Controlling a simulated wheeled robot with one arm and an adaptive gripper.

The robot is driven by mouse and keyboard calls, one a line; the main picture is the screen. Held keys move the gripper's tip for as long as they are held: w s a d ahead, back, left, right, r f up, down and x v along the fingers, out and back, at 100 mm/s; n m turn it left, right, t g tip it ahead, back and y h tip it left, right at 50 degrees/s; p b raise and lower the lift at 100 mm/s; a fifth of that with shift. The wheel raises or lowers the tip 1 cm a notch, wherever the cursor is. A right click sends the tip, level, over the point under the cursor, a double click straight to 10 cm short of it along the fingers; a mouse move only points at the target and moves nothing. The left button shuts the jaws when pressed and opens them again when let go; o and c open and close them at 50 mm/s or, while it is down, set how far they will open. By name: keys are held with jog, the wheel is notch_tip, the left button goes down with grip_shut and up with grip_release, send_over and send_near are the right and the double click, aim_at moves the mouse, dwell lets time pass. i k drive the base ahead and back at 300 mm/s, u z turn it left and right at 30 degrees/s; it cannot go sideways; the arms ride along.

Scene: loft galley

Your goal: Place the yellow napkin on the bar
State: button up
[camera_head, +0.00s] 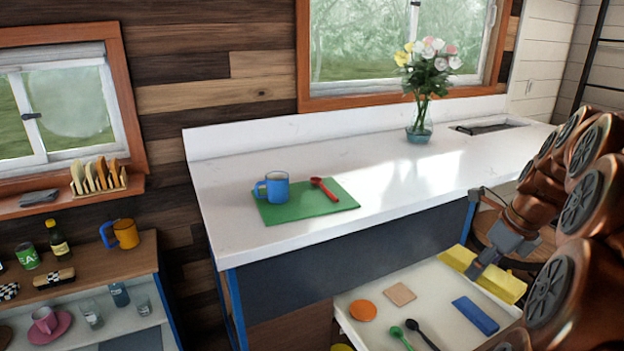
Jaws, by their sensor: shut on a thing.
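The yellow napkin (501,286) is at the right, at the far side of an open drawer. It shows on both sides of my gripper (474,271), which is shut on its middle; the fingers hide that part. I cannot tell whether the napkin still touches the drawer. A long white-topped counter (350,220), which may be the bar, runs across the middle, above and behind the drawer.
The drawer (367,338) holds an orange disc, a tan square, a blue block and two spoons. A green board (330,207) with a blue mug (277,188) and red spoon sits on the counter. A flower vase (419,130) stands farther back. The counter's middle is clear.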

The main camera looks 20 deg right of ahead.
aim_at(377, 183)
jog(key=i, duration=1.25)
jog(key=z, duration=0.05)
